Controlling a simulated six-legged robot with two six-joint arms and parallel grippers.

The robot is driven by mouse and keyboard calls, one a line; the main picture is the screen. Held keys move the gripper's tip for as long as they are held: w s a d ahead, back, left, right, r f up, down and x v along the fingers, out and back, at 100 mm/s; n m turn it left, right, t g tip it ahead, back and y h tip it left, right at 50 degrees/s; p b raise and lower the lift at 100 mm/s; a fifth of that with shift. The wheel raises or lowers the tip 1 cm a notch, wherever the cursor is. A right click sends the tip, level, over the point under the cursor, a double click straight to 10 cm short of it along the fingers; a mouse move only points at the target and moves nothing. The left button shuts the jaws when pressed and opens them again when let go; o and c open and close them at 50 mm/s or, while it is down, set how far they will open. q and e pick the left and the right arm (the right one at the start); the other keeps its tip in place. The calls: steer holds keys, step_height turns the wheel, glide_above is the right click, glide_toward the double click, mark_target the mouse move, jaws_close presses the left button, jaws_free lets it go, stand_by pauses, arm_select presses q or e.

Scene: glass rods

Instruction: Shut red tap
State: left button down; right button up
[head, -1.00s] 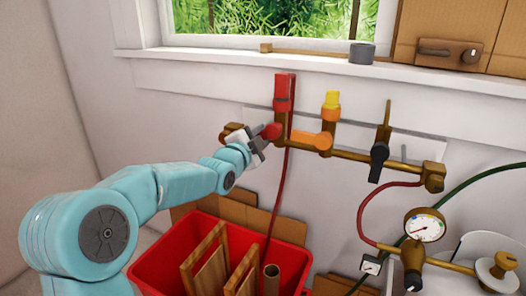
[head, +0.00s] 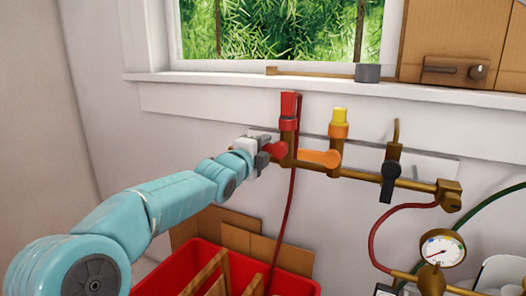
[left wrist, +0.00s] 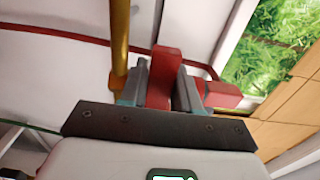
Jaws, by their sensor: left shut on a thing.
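The red tap's lever handle (head: 278,150) points left from the brass pipe, below a red hose fitting (head: 289,106). My left gripper (head: 264,153) is at the handle's outer end, coming from the left. In the left wrist view the red handle (left wrist: 162,80) stands between the two grey fingers (left wrist: 160,92), which are shut on it. A red part (left wrist: 213,94) shows to the right behind the fingers. The gripper partly hides the handle's end in the head view. My right gripper is not in view.
An orange tap handle (head: 318,157) points left close beside the red tap. A black tap handle (head: 388,182) hangs down farther right on the brass manifold (head: 365,178). A gauge (head: 442,248) is lower right.

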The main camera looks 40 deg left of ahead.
arm_select(q)
steer(key=shift+r, duration=0.15)
steer(key=c, duration=0.9)
jaws_free()
steer(key=shift+s+d, duration=0.1)
steer(key=shift+s, duration=0.25)
steer(key=v, duration=1.5)
steer(key=shift+s+p, duration=0.25)
steer(key=shift+p, duration=0.2)
steer(key=shift+d, duration=0.1)
